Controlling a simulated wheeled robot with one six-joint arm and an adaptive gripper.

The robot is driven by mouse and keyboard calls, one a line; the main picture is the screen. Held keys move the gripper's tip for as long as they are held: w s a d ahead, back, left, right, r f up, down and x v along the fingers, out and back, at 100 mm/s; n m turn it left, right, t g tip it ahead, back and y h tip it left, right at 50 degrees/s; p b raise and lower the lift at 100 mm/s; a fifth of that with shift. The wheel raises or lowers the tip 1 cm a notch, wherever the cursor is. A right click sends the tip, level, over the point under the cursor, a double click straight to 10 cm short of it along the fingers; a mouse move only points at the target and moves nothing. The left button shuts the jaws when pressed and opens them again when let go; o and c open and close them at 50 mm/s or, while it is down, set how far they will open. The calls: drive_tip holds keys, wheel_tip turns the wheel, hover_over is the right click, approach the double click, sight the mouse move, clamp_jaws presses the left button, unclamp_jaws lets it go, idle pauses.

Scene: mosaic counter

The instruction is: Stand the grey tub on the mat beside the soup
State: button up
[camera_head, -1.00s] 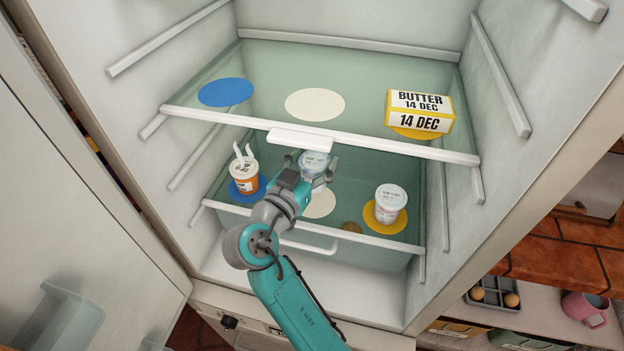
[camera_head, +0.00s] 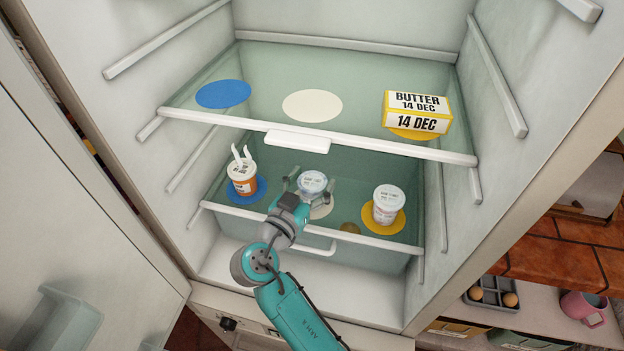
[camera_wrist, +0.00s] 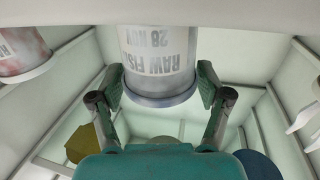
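The grey tub (camera_head: 313,182), with a pale lid, is upright over the white mat (camera_head: 321,209) in the middle of the lower shelf. In the wrist view the tub (camera_wrist: 158,60) appears upside down and reads RAW FISH 28 NOV. My gripper (camera_head: 311,186) has one finger on each side of it, and the pads (camera_wrist: 160,86) appear to touch its sides. The tub's base is hidden, so I cannot tell whether it rests on the mat. An orange cup (camera_head: 244,186) with white utensils, perhaps the soup, stands left on a blue mat (camera_head: 236,197).
A white and pinkish tub (camera_head: 388,205) stands on a yellow mat (camera_head: 400,224) to the right. The upper shelf's front edge (camera_head: 225,118) runs close above my gripper. A butter box (camera_head: 417,111) sits up there, beside empty white (camera_head: 312,106) and blue (camera_head: 223,94) mats.

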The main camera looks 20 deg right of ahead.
drive_tip(key=shift+o, duration=0.5)
drive_tip(key=shift+r, duration=0.15)
drive_tip(key=v, duration=1.2)
